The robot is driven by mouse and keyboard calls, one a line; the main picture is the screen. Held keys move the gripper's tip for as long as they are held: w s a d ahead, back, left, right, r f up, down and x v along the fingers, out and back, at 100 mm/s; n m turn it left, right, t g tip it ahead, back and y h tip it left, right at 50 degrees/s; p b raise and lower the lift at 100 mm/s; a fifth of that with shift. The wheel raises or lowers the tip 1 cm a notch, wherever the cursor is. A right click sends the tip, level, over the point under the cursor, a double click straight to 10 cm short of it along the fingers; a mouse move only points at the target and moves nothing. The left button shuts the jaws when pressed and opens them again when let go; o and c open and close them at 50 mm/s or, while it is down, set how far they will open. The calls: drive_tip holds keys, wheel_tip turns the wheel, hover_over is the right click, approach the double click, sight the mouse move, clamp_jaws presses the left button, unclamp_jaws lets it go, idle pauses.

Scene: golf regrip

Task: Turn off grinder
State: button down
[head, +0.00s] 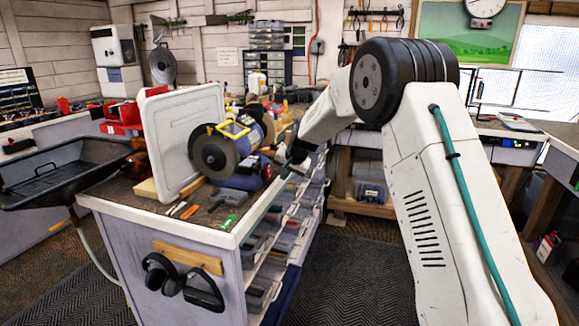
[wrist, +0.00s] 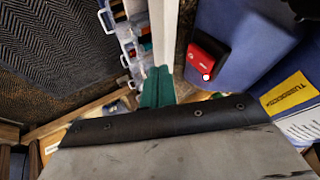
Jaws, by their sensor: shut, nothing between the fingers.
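The bench grinder (head: 228,150) stands on the workbench, with a dark wheel facing left and a blue body. Its red switch (wrist: 207,55) shows in the wrist view on the blue housing, with a small pale spot near its lower edge. My gripper (wrist: 157,78) shows as two teal fingers pressed together, empty. They are left of and below the red switch in that view, apart from it, over the bench's pale edge. In the head view my arm reaches to the right side of the grinder, and the fingers are hard to make out there.
A white upright panel (head: 182,136) stands left of the grinder. Small tools, including a green-handled one (head: 229,221), lie on the bench front. Drawers (head: 283,235) line the bench's right side. A yellow label (wrist: 287,93) shows at right in the wrist view. The floor (head: 350,270) is clear.

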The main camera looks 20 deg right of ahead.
sight(270, 175)
drive_tip(key=shift+w+a+f, duration=0.1)
drive_tip(key=shift+w+a, duration=0.45)
drive_tip(key=shift+a, duration=0.25)
drive_tip(key=shift+w+a, duration=0.55)
drive_tip(key=shift+a, duration=0.25)
drive_tip(key=shift+w+a+f, duration=0.1)
drive_tip(key=shift+a, duration=0.1)
drive_tip(key=shift+r, duration=0.85)
